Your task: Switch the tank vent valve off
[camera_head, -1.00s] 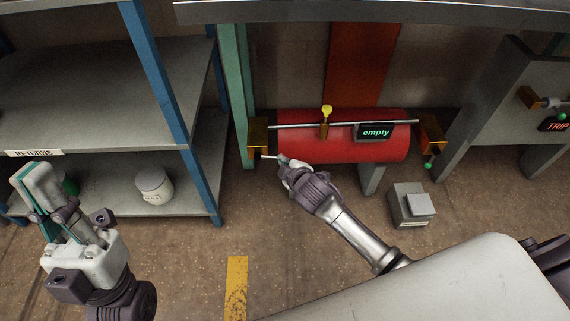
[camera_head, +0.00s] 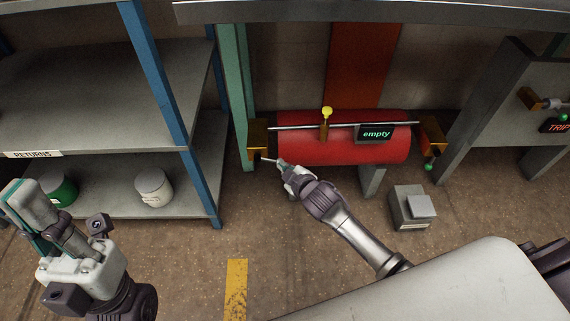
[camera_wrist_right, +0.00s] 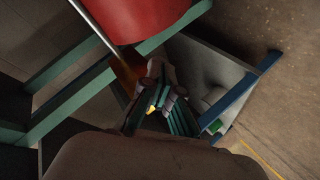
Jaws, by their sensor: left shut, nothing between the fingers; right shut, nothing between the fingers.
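The red tank (camera_head: 345,150) lies low under the bench, with a metal rod along its top and a display reading "empty" (camera_head: 376,134). Brass blocks sit at its left (camera_head: 257,139) and right (camera_head: 432,137) ends. A yellow-knobbed lever (camera_head: 326,113) stands upright mid-rod. A green-knobbed lever (camera_head: 428,166) hangs at the right block. No label shows which is the tank vent valve. My right gripper (camera_head: 281,164) is shut beside a thin lever (camera_head: 267,159) at the left block; contact is unclear. A small yellow tip (camera_wrist_right: 150,109) shows by its fingers. My left gripper (camera_head: 20,200) is shut, far left.
A shelf rack with a blue post (camera_head: 158,85) stands left, holding a white can (camera_head: 153,187) and a green can (camera_head: 58,189). A grey panel marked "TRIP" (camera_head: 555,127) is far right. Floor in front is open.

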